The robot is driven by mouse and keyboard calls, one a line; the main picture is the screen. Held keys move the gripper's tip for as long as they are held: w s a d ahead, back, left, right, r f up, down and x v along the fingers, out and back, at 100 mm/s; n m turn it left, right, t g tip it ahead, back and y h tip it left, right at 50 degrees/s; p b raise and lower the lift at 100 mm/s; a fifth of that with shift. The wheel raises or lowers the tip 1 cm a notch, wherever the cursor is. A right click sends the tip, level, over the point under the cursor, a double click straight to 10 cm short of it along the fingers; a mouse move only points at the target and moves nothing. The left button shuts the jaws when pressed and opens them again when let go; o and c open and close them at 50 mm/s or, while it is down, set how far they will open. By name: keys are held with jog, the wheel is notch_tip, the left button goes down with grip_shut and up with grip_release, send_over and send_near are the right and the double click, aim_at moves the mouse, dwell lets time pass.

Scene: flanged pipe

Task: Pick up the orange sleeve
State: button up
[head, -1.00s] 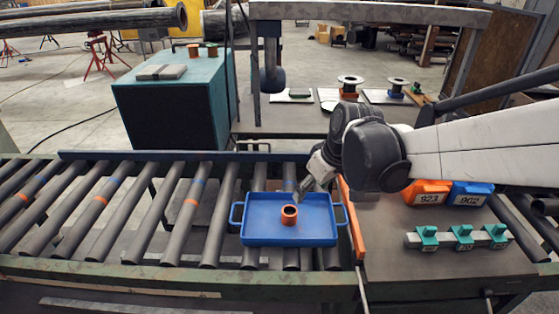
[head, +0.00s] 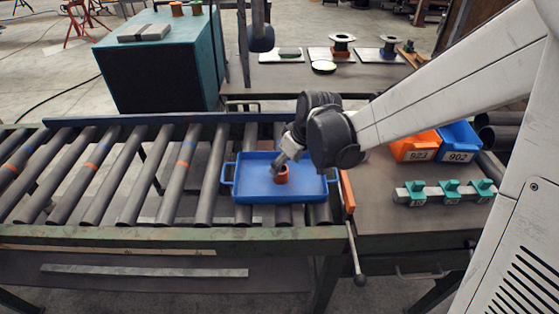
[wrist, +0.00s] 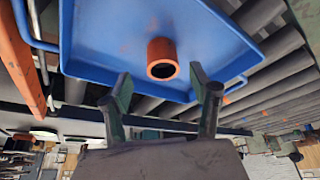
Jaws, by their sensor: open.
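The orange sleeve (head: 281,174) is a short hollow ring standing in the blue tray (head: 318,190) on the roller conveyor. In the wrist view the orange sleeve (wrist: 162,58) shows its round opening, against the floor of the blue tray (wrist: 100,40). My gripper (head: 280,164) is close above the sleeve in the head view and partly covers it. In the wrist view my gripper (wrist: 166,85) is open, with one finger toward each side of the sleeve and nothing between the fingertips. The sleeve appears just beyond the fingertips.
The conveyor rollers (head: 150,175) extend left. An orange bar (head: 347,190) stands right of the tray. Orange (head: 416,147) and blue (head: 459,141) bins and a rack with teal clamps (head: 447,191) are on the right-hand bench. A teal box (head: 160,65) stands behind the conveyor.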

aim_at(282, 170)
jog(key=shift+x, duration=2.6)
jog(key=shift+s+a, duration=0.15)
jog(key=shift+a, duration=0.05)
jog(key=shift+c, duration=0.4)
grip_shut()
jog(key=shift+r, duration=0.2)
